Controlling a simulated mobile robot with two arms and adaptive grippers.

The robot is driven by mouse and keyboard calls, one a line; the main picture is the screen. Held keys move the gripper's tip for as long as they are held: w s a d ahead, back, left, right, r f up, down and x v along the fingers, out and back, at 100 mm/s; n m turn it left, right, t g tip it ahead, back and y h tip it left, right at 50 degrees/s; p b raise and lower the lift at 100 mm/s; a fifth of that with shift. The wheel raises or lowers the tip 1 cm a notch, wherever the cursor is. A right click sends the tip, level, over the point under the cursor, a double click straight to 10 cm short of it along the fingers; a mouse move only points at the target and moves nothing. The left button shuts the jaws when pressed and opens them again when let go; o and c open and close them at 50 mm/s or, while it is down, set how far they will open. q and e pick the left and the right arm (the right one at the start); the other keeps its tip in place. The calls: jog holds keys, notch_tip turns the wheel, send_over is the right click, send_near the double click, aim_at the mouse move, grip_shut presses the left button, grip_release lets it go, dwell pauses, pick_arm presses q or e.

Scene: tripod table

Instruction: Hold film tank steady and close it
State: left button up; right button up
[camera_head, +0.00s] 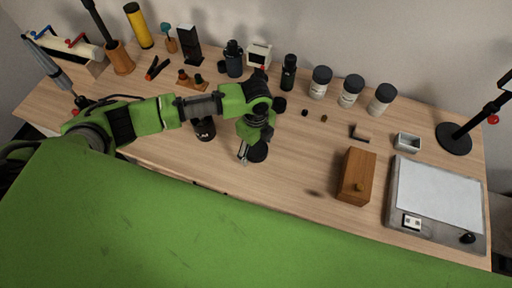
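My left arm reaches in from the left, and its green gripper (244,154) points down at the middle of the table. A dark round object (259,152), possibly the film tank, stands right beside the fingers and is partly covered by the gripper. I cannot tell whether the fingers touch it or how far they are apart. A short black cylinder (205,130) stands left of the gripper, partly behind my forearm. A small black round piece (279,104), perhaps a lid, shows just right of my wrist. My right gripper is not in view.
Dark bottles (234,60) and white-labelled jars with black caps (320,82) line the back. A wooden box (356,176) and a flat grey device (437,196) stand at the right. The wooden table (300,150) is clear between gripper and box.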

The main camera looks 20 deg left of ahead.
aim_at(255, 149)
pick_arm(q)
jog(key=c, duration=1)
jog(key=shift+r, duration=0.1)
jog(key=shift+r, duration=0.4)
jog(key=r, duration=0.1)
jog(key=r+b, duration=0.1)
jog(key=shift+s+r, duration=0.25)
jog(key=shift+r, duration=0.15)
jog(key=s+a+r+b, duration=0.2)
jog(key=s+r, duration=0.7)
jog(key=s, duration=0.4)
jog(key=shift+s+r, duration=0.15)
jog(key=shift+s, duration=0.05)
